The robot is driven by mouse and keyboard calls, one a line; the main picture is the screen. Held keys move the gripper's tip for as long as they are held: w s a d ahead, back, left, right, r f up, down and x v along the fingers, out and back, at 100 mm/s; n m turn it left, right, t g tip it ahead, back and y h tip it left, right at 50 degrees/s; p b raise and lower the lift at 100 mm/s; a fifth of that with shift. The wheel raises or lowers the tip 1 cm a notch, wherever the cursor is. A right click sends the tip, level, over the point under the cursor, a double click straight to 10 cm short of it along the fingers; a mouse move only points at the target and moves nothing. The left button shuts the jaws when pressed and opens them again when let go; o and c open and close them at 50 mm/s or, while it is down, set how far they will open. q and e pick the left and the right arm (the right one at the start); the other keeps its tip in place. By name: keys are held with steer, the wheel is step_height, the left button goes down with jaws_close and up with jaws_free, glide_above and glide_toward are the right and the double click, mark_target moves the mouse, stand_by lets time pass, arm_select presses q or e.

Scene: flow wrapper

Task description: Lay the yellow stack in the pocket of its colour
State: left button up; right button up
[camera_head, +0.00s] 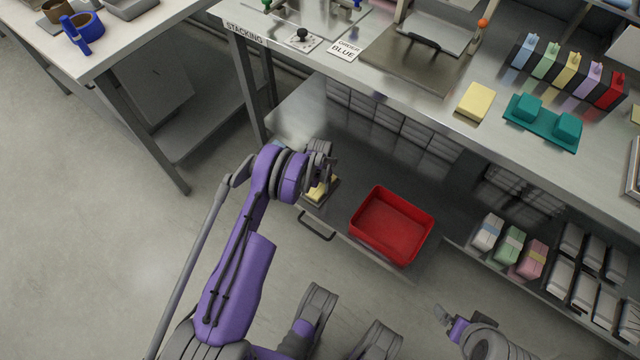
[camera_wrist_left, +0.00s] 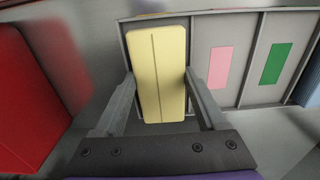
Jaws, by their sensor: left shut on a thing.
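The yellow stack (camera_wrist_left: 157,72) is a pale yellow block with a seam along its length. My left gripper (camera_wrist_left: 158,92) is shut on it, one finger on each long side. In the head view the stack (camera_head: 319,189) shows under my left gripper (camera_head: 321,168), partly hidden by it. The stack is in front of a grey divided tray (camera_wrist_left: 240,60), left of the pockets with pink (camera_wrist_left: 219,67) and green (camera_wrist_left: 275,63) labels. The stack hides what lies behind it; I cannot tell whether it touches the tray. My right gripper (camera_head: 450,319) is low in the head view, its jaws unclear.
A red bin (camera_head: 391,226) stands right of my left gripper, near a drawer handle (camera_head: 316,227). The steel bench (camera_head: 420,92) above holds another yellow block (camera_head: 475,102), a teal holder (camera_head: 542,123) and a row of coloured boxes (camera_head: 571,68). Wrapped packs (camera_head: 510,246) lie lower right.

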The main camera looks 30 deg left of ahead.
arm_select(q)
steer(key=shift+f, duration=0.1)
stand_by(0.5)
steer(key=o, duration=1.3)
steer(key=shift+c, duration=0.2)
step_height(320, 180, up, 11)
steer(key=p, duration=0.2)
